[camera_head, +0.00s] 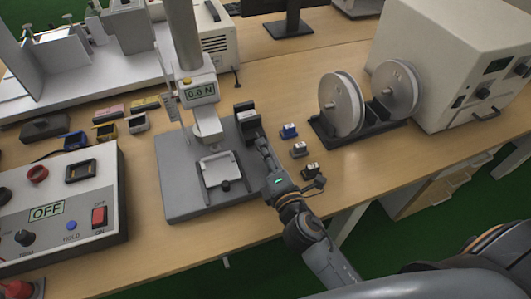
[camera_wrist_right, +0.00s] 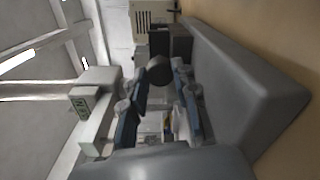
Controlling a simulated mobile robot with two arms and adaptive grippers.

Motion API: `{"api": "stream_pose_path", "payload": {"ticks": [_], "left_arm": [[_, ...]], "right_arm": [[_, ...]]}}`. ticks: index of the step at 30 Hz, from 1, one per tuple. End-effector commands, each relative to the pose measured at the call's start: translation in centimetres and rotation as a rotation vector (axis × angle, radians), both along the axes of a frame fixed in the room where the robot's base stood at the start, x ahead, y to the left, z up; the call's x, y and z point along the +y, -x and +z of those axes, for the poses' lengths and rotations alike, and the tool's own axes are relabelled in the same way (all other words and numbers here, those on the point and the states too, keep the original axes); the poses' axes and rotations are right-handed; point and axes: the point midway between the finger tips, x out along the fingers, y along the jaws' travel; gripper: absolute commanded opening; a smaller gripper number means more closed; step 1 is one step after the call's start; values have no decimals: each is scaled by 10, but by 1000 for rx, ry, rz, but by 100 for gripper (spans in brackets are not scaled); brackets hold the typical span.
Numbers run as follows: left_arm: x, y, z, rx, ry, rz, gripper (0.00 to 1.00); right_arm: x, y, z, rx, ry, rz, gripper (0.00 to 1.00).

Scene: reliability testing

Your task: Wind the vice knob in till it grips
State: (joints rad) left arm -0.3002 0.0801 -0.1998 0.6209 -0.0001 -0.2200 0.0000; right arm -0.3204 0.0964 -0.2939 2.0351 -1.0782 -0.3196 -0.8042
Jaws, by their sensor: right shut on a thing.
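The vice (camera_head: 244,108) is a small dark block with a pale part at its middle, on the right side of the grey test-stand base (camera_head: 185,205). My right gripper (camera_head: 260,139) reaches it from the front. In the right wrist view a dark round knob (camera_wrist_right: 160,70) sits between the fingertips of my right gripper (camera_wrist_right: 162,82), which is shut on it. The dark vice body (camera_wrist_right: 180,42) shows just beyond the knob. The fingers hide the knob in the head view. Whether the vice jaws touch anything between them cannot be told. My left gripper is not in view.
The test-stand column carries a gauge reading 0.0 N (camera_head: 201,91) above a pale frame (camera_head: 222,170). Small connector blocks (camera_head: 299,149) lie just right of my right gripper. Two reels (camera_head: 342,104) stand farther right. A control box (camera_head: 62,208) marked OFF stands left.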

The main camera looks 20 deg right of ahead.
Motion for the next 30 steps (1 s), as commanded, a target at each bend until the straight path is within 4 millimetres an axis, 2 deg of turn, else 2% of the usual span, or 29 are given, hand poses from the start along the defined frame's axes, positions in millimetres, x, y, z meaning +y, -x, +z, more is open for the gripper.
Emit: {"api": "stream_pose_path", "payload": {"ticks": [6,15,30], "left_arm": [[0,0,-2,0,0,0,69],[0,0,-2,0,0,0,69],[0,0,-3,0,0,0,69]], "right_arm": [[-1,0,-1,8,-178,-2,0],[-1,0,-1,13,-339,-1,0],[-1,0,-1,15,-402,-1,0]]}}
